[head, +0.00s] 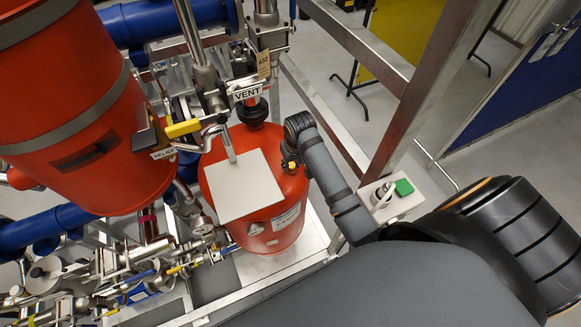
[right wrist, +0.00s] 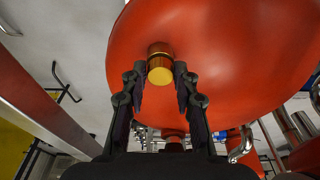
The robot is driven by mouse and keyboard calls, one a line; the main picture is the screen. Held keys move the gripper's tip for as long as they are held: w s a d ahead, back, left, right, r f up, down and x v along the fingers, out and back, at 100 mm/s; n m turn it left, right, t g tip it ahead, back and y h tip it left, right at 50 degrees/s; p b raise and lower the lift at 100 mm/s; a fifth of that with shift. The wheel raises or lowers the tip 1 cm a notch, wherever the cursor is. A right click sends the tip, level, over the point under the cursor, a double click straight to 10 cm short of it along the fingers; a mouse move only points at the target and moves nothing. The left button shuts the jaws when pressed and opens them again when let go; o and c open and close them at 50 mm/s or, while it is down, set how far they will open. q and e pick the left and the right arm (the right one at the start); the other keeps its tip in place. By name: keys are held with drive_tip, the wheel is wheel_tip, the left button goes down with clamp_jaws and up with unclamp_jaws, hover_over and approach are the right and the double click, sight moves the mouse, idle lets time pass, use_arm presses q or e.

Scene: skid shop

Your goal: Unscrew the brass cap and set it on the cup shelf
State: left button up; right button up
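The brass cap (right wrist: 160,64) sits on the rounded side of a red vessel, its round face toward the camera in the right wrist view. My right gripper (right wrist: 160,72) has one finger on each side of the cap, and both fingertips appear to touch it. In the head view my right gripper (head: 290,160) is at the right side of the red vessel (head: 285,225), and a small bit of brass shows there. A small pale shelf (head: 405,208) at the right holds a white cup-like item and a green block; I take it for the cup shelf. My left gripper is out of view.
A pale square plate (head: 243,185) lies over the vessel top. A larger red tank (head: 80,110) and valve piping crowd the left. A metal frame post (head: 425,90) rises behind my right arm.

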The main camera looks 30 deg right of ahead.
drive_tip(key=shift+c, duration=1.4)
drive_tip(key=shift+n, duration=0.7)
drive_tip(key=shift+c, duration=0.2)
drive_tip(key=shift+r, duration=2.5)
